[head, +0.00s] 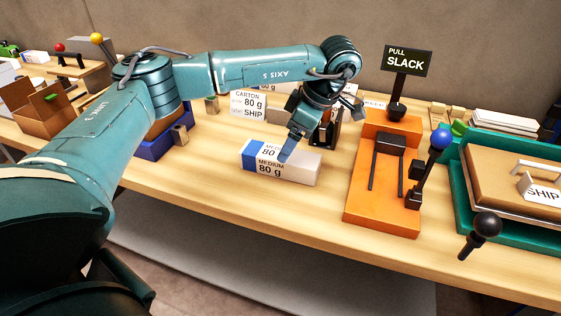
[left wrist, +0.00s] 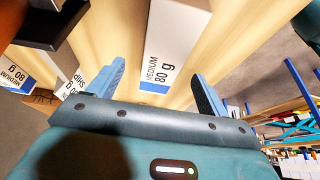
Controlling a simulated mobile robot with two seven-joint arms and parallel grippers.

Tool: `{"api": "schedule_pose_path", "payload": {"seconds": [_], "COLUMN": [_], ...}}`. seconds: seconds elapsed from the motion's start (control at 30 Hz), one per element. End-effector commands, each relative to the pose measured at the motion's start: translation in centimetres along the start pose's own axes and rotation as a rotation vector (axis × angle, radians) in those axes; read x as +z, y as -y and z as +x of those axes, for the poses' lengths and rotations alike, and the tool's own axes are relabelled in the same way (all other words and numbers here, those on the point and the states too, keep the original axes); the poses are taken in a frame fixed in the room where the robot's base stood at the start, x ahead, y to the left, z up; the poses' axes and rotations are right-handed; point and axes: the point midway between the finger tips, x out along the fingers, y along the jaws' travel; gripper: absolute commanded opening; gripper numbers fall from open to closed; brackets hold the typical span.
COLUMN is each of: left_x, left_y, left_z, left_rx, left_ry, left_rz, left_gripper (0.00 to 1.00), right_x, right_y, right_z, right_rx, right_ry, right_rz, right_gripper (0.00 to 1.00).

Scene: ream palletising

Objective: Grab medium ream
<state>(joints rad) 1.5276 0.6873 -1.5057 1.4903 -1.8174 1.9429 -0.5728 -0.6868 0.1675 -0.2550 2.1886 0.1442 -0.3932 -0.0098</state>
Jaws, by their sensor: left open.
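The medium ream (head: 295,172) is a white block with a blue band, marked MEDIUM 80 g, lying on the wooden table in the head view. My left gripper (head: 301,146) is just above and behind it, with one blue finger reaching down over its top. In the left wrist view the ream (left wrist: 172,50) lies ahead, its labelled end facing the opening between the two spread fingers (left wrist: 161,84). The gripper is open and not closed on it. Whether a finger touches the ream I cannot tell. My right gripper is not in view.
An orange fixture (head: 378,211) with a PULL SLACK sign (head: 407,61) and a blue-knobbed lever (head: 440,139) stands right of the ream. A green tray (head: 463,200) is further right. The table in front is clear.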

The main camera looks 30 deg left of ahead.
Motion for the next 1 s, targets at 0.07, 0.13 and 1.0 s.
{"api": "schedule_pose_path", "payload": {"seconds": [0.07, 0.13, 1.0], "left_x": [-0.1, -0.1, -0.6], "left_y": [0.0, 0.1, 0.5], "left_z": [0.6, 0.9, 6.0], "left_rx": [0.000, 0.000, 0.000], "left_ry": [0.000, 0.000, 0.002], "left_rz": [0.000, 0.000, 0.001], "left_gripper": [0.78, 0.78, 0.61], "right_x": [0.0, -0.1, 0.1], "right_y": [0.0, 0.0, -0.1], "right_z": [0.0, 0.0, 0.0], "right_rx": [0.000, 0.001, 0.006], "right_ry": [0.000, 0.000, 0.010], "right_rz": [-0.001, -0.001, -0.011], "right_gripper": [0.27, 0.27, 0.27]}}
